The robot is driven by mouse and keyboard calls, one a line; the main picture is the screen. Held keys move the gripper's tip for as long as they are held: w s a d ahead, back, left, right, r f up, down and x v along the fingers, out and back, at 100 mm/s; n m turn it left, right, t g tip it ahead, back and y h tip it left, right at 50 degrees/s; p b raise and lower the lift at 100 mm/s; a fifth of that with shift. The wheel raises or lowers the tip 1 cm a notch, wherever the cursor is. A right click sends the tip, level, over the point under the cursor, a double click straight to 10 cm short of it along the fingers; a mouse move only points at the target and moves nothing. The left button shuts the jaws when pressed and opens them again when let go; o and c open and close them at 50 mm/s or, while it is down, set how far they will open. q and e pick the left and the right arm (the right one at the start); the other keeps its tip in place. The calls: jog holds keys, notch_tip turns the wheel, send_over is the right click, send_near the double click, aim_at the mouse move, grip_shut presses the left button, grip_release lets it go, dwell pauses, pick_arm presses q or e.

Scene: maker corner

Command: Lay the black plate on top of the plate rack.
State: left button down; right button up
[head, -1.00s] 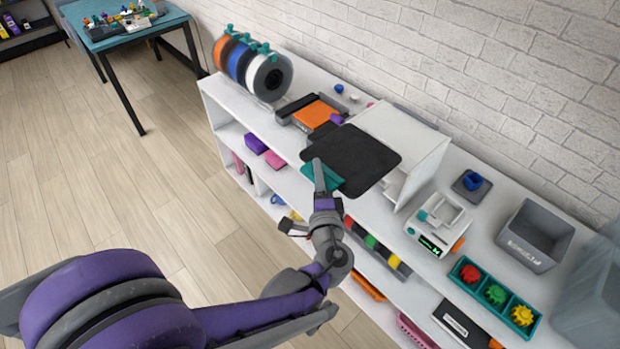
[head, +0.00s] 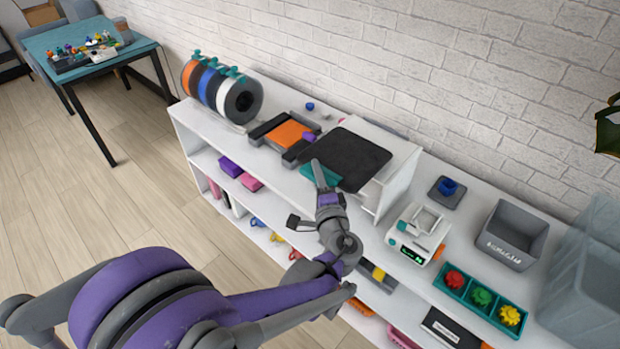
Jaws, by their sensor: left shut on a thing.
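The black plate (head: 346,160) is a dark square sheet with a teal grip tab (head: 325,176) on its near left edge. My left gripper (head: 318,172) is shut on that tab and holds the plate out toward the wall. The plate rack (head: 400,178) looks like a white open-sided box on the shelf unit. The plate overlaps the rack's top in the head view and hides much of it. I cannot tell whether the plate touches the rack or hovers above it. My right gripper is not in view.
Left of the rack are filament spools (head: 222,92) and an orange-topped device (head: 288,133). To its right stand a white device (head: 417,235), a grey bin (head: 512,235) and a teal tray of gears (head: 482,297). The brick wall (head: 470,80) is behind.

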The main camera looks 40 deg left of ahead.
aim_at(343, 153)
pick_arm(q)
jog(key=shift+w+d, duration=0.2)
jog(key=shift+w, duration=2.35)
jog(key=shift+w+d, duration=0.2)
jog(key=shift+w, duration=2.35)
jog(key=shift+w+f, duration=0.15)
jog(key=shift+f, duration=0.05)
jog(key=shift+f+b, duration=0.95)
jog(key=shift+f, duration=0.15)
grip_release()
jog(key=shift+f, duration=0.15)
jog(key=shift+f+b, duration=0.45)
jog(key=shift+b, duration=0.05)
